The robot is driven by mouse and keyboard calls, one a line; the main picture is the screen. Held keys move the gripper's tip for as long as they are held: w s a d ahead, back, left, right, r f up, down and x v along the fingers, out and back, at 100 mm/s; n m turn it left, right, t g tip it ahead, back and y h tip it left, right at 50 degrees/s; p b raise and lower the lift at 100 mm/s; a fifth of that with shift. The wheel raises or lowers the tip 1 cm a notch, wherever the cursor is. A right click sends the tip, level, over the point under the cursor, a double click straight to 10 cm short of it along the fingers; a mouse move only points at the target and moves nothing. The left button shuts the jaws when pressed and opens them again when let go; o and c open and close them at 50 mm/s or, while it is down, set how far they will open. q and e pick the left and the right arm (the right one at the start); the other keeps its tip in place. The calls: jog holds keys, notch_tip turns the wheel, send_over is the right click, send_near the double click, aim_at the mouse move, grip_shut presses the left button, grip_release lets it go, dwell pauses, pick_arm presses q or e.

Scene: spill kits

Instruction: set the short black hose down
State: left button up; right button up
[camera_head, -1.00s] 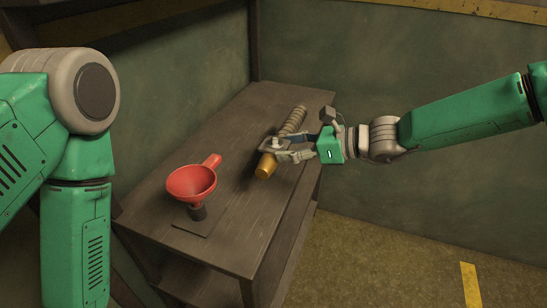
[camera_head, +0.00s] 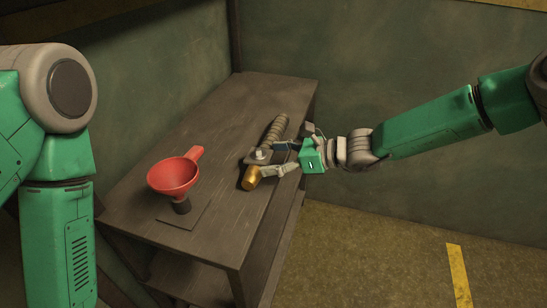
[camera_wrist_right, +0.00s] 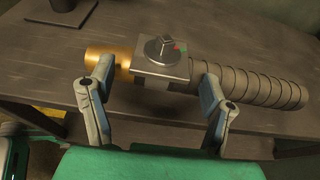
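The short hose (camera_head: 274,130) lies on the dark wooden table, ribbed and dark grey-brown rather than plain black. It has a brass end (camera_head: 250,179) towards me and a grey metal block with a knob (camera_head: 258,156) in its middle. In the right wrist view the ribbed hose (camera_wrist_right: 262,88) runs across the picture, with the brass end at left. My right gripper (camera_head: 271,159) is open, its fingers spread on either side of the block. In the right wrist view the right gripper (camera_wrist_right: 155,88) shows gaps between fingers and block. My left gripper is out of view.
A red funnel (camera_head: 173,177) with a dark stem stands on a thin dark square (camera_head: 190,216) at the table's near left. The table (camera_head: 225,120) has bare room behind and left of the hose. Walls stand behind it; a lower shelf (camera_head: 185,272) is below.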

jog(key=shift+d, duration=0.1)
jog(key=shift+s+d+r, duration=0.1)
jog(key=shift+d+r, duration=0.1)
jog(key=shift+d, duration=0.35)
jog(key=p+v, duration=0.1)
jog(key=v, duration=1)
jog(key=shift+s+a, duration=0.1)
